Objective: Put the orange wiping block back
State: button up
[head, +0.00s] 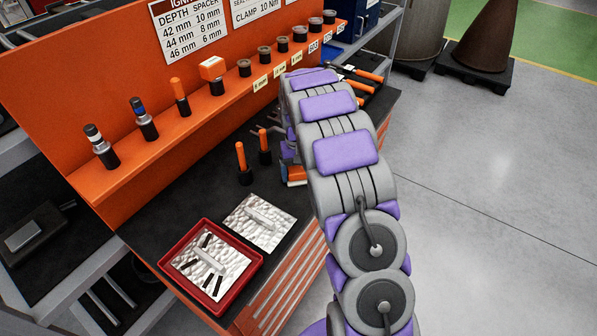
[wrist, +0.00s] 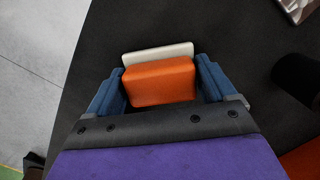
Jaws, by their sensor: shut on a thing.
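The orange wiping block (wrist: 160,82) is a rounded orange block with a white pad (wrist: 158,53) along its far side. In the wrist view it sits between the two blue fingers of my gripper (wrist: 161,68), which is shut on it. In the head view an orange end of the block (head: 296,174) shows just left of my arm, over the black bench top; most of the gripper is hidden behind the arm. I cannot tell whether the block touches the bench.
On the bench are two upright orange-handled tools (head: 242,163), a metal plate (head: 256,220) and a red tray (head: 170,262). Open floor lies right.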

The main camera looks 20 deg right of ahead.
jog(key=o, duration=0.8)
jog(key=r+p, duration=0.1)
jog(key=r, duration=0.3)
jog(key=w+r+p, duration=0.1)
jog(key=r, duration=0.7)
jog(key=shift+w+d+p, duration=0.1)
jog(key=shift+w+p, duration=0.2)
jog(key=shift+p, duration=0.1)
jog(key=s+a+r, duration=0.3)
jog(key=s, duration=0.7)
jog(key=s+a+r+n, duration=0.1)
jog(key=s+a+r, duration=0.3)
jog(key=s, duration=0.6)
jog(key=s+a+r, duration=0.3)
jog(key=s, duration=0.7)
jog(key=shift+n, duration=0.6)
jog(key=s, duration=0.4)
jog(key=s+a+f, duration=0.1)
jog(key=s, duration=0.3)
jog(key=s+a+f, duration=0.1)
jog(key=s, duration=0.3)
jog(key=shift+s+f, duration=0.15)
jog(key=shift+s, duration=0.15)
